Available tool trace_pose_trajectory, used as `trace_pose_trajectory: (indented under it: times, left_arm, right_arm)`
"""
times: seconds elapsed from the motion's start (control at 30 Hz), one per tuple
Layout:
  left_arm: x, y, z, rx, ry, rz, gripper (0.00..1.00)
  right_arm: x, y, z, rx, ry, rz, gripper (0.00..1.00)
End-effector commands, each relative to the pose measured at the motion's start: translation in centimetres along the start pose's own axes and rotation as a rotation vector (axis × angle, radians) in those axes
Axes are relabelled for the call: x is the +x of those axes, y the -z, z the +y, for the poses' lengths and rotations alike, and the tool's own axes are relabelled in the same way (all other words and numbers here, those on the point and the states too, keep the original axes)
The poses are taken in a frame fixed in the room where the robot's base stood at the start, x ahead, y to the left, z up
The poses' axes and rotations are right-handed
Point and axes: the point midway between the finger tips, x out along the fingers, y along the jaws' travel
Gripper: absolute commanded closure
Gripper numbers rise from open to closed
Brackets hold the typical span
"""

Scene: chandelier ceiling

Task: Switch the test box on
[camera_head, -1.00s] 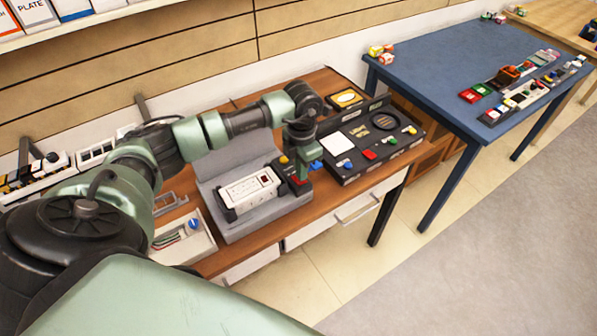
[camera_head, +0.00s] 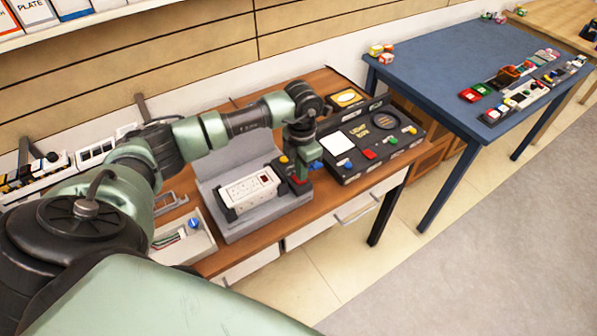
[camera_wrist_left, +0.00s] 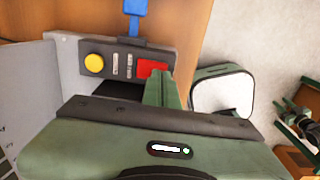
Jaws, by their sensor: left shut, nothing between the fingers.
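The dark control strip (camera_wrist_left: 125,62) carries a yellow round button (camera_wrist_left: 94,62) and a red switch (camera_wrist_left: 152,68). My left gripper (camera_wrist_left: 162,88) is shut and empty, its fingertips right at the red switch. Whether they touch it I cannot tell, as the fingers hide part of the switch. In the head view the strip stands at the right end of a grey stand (camera_head: 215,170), beside a white box (camera_head: 247,191) with a small dark red window. My left gripper (camera_head: 301,178) points down there. My right gripper is not in view.
A black panel (camera_head: 375,172) with a white square and coloured buttons lies close to the right of my gripper. A blue piece (camera_wrist_left: 135,8) lies beyond the strip. A tray (camera_head: 185,240) stands at the left. A blue table (camera_head: 440,65) is farther right.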

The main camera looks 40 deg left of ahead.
Motion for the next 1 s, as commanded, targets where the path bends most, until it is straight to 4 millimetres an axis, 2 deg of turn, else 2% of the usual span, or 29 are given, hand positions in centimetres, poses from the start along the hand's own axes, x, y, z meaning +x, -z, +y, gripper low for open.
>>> trace_pose_trajectory:
  times: [1.0]
  left_arm:
    - [1.6,0.0,0.0,0.0,0.0,0.0,1.0]
  right_arm:
    - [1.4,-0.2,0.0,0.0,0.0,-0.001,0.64]
